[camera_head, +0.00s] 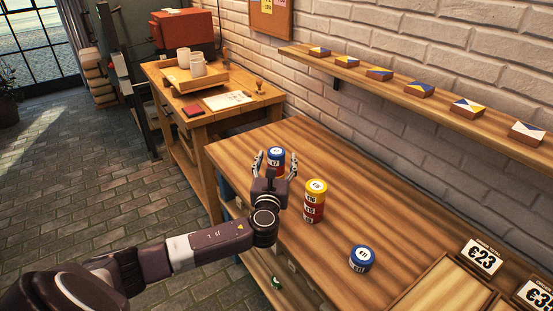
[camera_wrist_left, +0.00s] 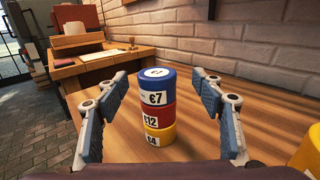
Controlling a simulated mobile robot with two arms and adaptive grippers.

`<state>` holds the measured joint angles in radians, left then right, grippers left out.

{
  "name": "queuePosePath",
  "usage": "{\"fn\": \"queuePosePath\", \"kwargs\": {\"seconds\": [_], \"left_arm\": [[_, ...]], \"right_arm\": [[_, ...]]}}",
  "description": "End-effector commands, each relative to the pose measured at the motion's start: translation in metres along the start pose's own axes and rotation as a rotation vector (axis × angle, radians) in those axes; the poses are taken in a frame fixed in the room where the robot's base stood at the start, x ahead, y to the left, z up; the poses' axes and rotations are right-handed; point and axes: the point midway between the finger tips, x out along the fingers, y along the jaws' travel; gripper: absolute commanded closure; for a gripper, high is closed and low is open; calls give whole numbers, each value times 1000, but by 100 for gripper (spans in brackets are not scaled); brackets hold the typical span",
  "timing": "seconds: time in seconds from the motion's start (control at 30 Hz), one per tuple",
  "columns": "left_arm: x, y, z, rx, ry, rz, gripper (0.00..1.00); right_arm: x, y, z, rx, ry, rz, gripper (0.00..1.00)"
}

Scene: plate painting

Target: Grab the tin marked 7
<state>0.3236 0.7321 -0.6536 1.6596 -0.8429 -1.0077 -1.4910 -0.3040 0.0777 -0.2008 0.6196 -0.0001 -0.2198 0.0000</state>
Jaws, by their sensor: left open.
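The tin marked 7 is blue with a white label (camera_wrist_left: 156,92). It sits on top of a stack, above a red tin marked 12 (camera_wrist_left: 158,118) and a yellow tin marked 4 (camera_wrist_left: 160,138). In the head view the blue tin (camera_head: 276,154) shows beyond my left gripper (camera_head: 275,162), which hides part of the stack. My left gripper (camera_wrist_left: 160,92) is open and empty. Its fingers point toward the stack, one at each side in the wrist view, with visible gaps to the tin. My right gripper is not in view.
A second stack with a yellow tin (camera_head: 317,187) on top stands close to the right of my left gripper. A single blue tin (camera_head: 362,259) lies nearer the front. Price signs (camera_head: 482,256) stand at the right. A brick wall (camera_head: 400,120) runs behind the wooden table (camera_head: 400,210).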

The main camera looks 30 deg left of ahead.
Motion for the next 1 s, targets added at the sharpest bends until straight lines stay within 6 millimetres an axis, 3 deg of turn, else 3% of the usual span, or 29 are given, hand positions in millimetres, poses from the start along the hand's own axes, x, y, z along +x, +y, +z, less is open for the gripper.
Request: {"fn": "queuePosePath", "kwargs": {"seconds": [0.1, 0.23, 0.57, 1.0], "left_arm": [[20, 6, 2, -1, -4, 3, 38], [35, 5, 1, -2, -1, 2, 38], [40, 5, 4, -3, 1, 1, 39], [40, 5, 4, -3, 1, 1, 87]], "right_arm": [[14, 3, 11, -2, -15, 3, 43], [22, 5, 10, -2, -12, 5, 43], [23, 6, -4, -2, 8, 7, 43], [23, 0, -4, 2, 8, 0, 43]]}}
